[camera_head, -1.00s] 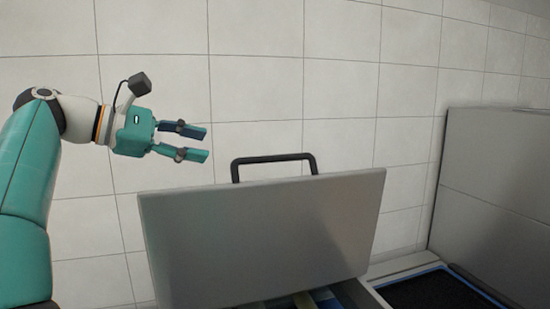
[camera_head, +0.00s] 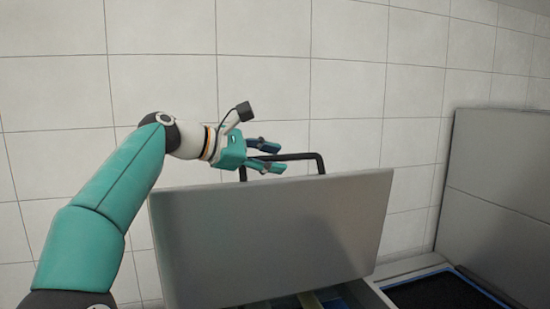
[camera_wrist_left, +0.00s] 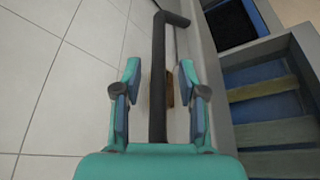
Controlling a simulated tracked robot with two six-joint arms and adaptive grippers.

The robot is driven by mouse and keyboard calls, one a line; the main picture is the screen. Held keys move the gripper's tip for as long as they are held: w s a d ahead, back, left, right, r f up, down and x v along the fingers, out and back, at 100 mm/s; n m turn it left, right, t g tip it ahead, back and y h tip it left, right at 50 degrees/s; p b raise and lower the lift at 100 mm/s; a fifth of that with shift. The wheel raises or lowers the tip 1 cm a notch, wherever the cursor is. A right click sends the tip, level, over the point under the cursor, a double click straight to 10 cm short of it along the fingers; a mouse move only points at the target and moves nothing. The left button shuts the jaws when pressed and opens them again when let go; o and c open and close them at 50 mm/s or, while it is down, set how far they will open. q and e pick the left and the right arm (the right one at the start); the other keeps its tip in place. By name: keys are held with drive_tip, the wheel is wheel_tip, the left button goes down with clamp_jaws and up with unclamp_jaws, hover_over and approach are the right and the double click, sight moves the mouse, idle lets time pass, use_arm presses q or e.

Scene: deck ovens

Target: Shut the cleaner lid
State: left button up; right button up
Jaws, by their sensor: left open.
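The cleaner lid (camera_head: 275,240) is a grey metal panel standing raised in the head view, its broad face toward me. A black bar handle (camera_head: 312,156) rises from its top edge. My left gripper (camera_head: 282,158) is open at the left part of this handle. In the left wrist view, the handle (camera_wrist_left: 158,45) runs lengthwise between the two spread fingers of the gripper (camera_wrist_left: 160,78), with gaps at both sides. I cannot tell whether anything touches. My right gripper is out of view.
The open cleaner shows slats (camera_wrist_left: 265,90) over a blue interior in the left wrist view. A dark blue-edged recess (camera_head: 437,292) lies at right, before a second raised grey panel (camera_head: 495,195). A tiled wall (camera_head: 265,60) stands behind.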

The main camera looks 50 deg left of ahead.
use_arm(q)
drive_tip(key=shift+w+f, duration=0.1)
drive_tip(key=shift+w, duration=0.15)
clamp_jaws()
